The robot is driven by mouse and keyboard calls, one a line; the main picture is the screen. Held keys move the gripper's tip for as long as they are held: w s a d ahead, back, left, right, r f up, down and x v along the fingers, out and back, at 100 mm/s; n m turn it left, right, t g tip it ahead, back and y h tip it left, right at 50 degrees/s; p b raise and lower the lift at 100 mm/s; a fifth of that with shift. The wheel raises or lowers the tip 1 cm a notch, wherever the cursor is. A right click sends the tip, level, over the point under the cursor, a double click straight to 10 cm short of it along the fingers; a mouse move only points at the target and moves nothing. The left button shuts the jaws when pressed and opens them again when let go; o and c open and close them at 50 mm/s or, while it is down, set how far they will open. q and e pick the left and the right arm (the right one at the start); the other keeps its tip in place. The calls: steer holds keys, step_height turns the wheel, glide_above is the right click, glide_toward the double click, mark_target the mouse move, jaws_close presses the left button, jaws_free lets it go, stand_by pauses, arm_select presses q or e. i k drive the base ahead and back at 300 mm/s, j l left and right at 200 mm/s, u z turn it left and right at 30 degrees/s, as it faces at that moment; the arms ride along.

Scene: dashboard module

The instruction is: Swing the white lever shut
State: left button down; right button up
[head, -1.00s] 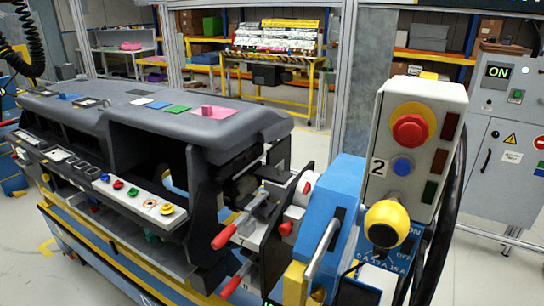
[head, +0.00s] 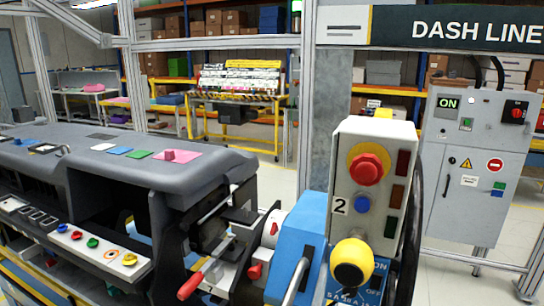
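I cannot pick out a lever that is clearly white. A red-handled lever (head: 198,280) with a pale shaft sticks out toward the lower left from the dashboard module's right end. A pale metal bar handle (head: 296,281) is on the blue housing (head: 298,235) right of it, its lower end cut off by the frame. A white round part (head: 279,230) with a red piece sits between the module and the housing. The dark grey dashboard module (head: 120,165) fills the left side. Neither of my grippers is in view.
A white control box (head: 341,208) marked 2, with a red button (head: 366,169), stands right of the blue housing. A yellow ball knob (head: 352,262) is in front of it. A grey cabinet (head: 475,165) stands behind at right. Open floor (head: 450,275) shows at lower right.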

mark_target(32, 250)
steer(key=j+z, duration=0.35)
steer(key=i+j+z, duration=0.1)
steer(key=j+z, duration=0.45)
steer(key=j, duration=0.5)
steer(key=k+j+z, duration=0.2)
steer(key=j, duration=0.45)
steer(key=k+j, duration=0.1)
steer(key=j, duration=1.05)
steer(key=k+j, duration=0.15)
steer(key=j, duration=0.4)
steer(key=j+z, duration=0.1)
steer(key=j, duration=0.5)
steer(key=k+j, duration=0.15)
steer(key=j, duration=0.4)
steer(key=k+j, duration=0.1)
steer(key=j, duration=0.45)
steer(key=k+j, duration=0.1)
steer(key=j, duration=0.45)
steer(key=j+z, duration=0.05)
